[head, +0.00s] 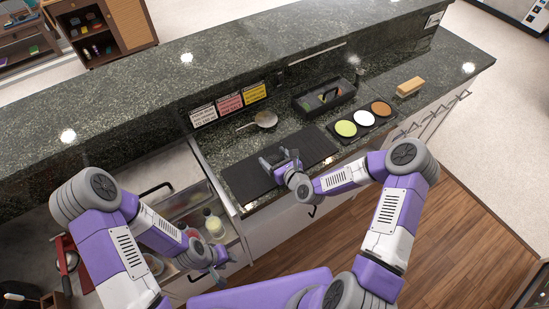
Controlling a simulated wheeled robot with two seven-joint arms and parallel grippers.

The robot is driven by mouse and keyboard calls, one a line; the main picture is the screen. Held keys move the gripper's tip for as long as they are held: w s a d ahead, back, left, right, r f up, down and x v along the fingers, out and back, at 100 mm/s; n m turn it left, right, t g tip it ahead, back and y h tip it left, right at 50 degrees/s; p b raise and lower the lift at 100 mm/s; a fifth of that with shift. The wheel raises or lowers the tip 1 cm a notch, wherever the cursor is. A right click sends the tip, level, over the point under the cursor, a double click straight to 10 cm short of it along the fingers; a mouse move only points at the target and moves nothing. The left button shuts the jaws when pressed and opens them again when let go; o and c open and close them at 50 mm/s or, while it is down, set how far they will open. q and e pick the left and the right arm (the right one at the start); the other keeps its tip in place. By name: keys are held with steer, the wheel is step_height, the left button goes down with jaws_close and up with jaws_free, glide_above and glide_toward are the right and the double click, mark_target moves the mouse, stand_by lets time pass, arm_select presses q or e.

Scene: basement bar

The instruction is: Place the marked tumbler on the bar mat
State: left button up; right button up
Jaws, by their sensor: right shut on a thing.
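The bar mat (313,145) is a dark ribbed rectangle on the stone counter, in the middle of the head view. My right gripper (280,160) is over the mat, its fingers apart around a small clear thing, apparently the tumbler. The tumbler's outline and mark are too faint to make out, and I cannot tell whether it touches the mat. My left gripper (222,264) is low at the left, in front of the bottle well. Its fingers are too small to tell open from shut.
Behind the mat are a strainer (266,119) and a black caddy (339,103). Right of it are a tray (340,140) of three round rimming dishes and a wooden block (410,87). Bottles (213,223) stand in the well left of the counter. A raised ledge (120,110) runs behind.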

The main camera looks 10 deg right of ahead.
steer(key=o, duration=0.8)
steer(key=shift+f, duration=0.15)
steer(key=shift+c, duration=0.2)
steer(key=o, duration=0.4)
steer(key=shift+r, duration=0.2)
steer(key=shift+s+r, duration=0.1)
steer(key=shift+r, duration=0.05)
steer(key=v, duration=1.2)
